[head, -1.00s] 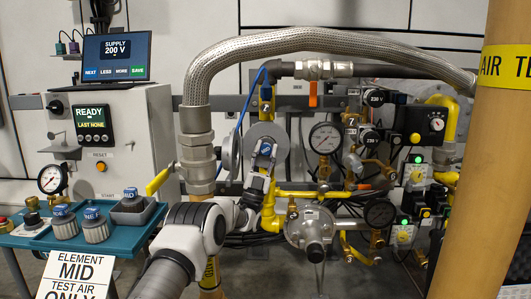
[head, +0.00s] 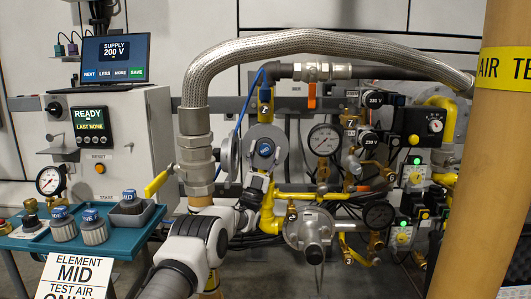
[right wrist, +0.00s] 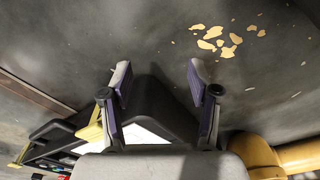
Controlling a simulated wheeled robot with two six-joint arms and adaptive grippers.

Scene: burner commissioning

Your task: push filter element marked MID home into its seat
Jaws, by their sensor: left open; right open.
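A blue-capped filter element (head: 265,148) sits in a round grey housing (head: 278,136) in the middle of the pipework; the mark on its cap is too small to read. How deep it sits cannot be told. My left gripper (head: 259,178) is just below the cap, open and apparently apart from it. My right gripper (right wrist: 160,78) is open and empty above the floor in the right wrist view.
Two more blue-capped elements (head: 62,224) (head: 93,227) stand on the tray. A sign (head: 78,275) reads ELEMENT MID, TEST AIR ONLY. A braided hose (head: 196,90) arches over the housing. A yellow-handled valve (head: 157,184) is left of it. A thick tan column (head: 490,180) blocks the right.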

